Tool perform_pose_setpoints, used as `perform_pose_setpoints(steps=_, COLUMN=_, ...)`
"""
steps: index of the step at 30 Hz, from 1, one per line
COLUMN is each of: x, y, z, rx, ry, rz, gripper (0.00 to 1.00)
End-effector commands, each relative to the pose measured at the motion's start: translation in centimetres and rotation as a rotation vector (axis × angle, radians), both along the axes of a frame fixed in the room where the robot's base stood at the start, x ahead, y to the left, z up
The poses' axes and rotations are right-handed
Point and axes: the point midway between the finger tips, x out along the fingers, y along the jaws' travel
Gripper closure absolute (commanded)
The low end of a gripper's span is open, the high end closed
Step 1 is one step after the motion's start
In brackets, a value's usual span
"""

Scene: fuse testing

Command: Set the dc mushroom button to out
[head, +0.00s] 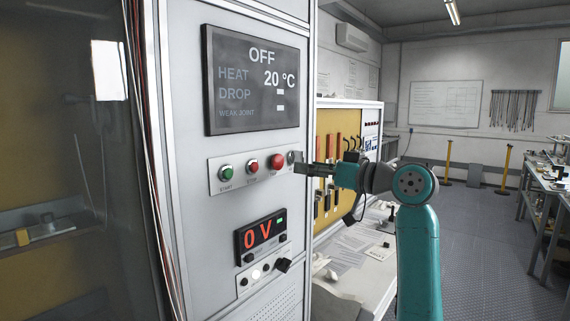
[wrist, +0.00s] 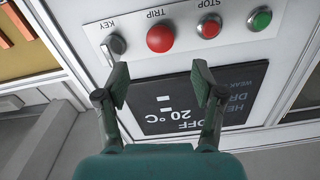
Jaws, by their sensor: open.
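A large red mushroom-shaped button (head: 277,161) sits on the cabinet's button strip, right of a smaller red stop button (head: 253,165) and a green start button (head: 226,173). In the wrist view the mushroom button (wrist: 160,38) is labelled TRIP, and the view is upside down. Whether it is pushed in or out I cannot tell. My gripper (head: 302,168) is at the strip's right end. In the wrist view my gripper (wrist: 160,78) is open and empty, its fingers apart, with the button beyond the fingertips and roughly centred between them. I see no contact.
A key switch (wrist: 114,46) is beside the button, close to one fingertip. A display (head: 255,82) reading OFF and 20 °C is above the strip. A 0 V meter (head: 260,235) with knobs is below. A yellow tool panel (head: 326,125) and bench stand behind my arm.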

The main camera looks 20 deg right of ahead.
Motion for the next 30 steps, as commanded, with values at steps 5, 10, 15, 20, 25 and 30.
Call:
perform_pose_setpoints(steps=5, x=2.6, y=2.0, z=0.0, rx=0.001, ry=0.002, rz=0.002, gripper=0.32)
perform_pose_setpoints(steps=10, x=4.9, y=3.7, z=0.0, rx=0.002, ry=0.001, rz=0.001, gripper=0.32)
perform_pose_setpoints(steps=15, x=6.5, y=4.7, z=0.0, rx=0.001, ry=0.001, rz=-0.002, gripper=0.32)
perform_pose_setpoints(steps=20, x=7.1, y=5.1, z=0.0, rx=0.001, ry=0.001, rz=-0.001, gripper=0.32)
perform_pose_setpoints(steps=25, x=7.1, y=5.2, z=0.0, rx=0.001, ry=0.001, rz=-0.002, gripper=0.32)
perform_pose_setpoints(steps=30, x=7.1, y=5.2, z=-0.1, rx=0.001, ry=0.001, rz=-0.002, gripper=0.49)
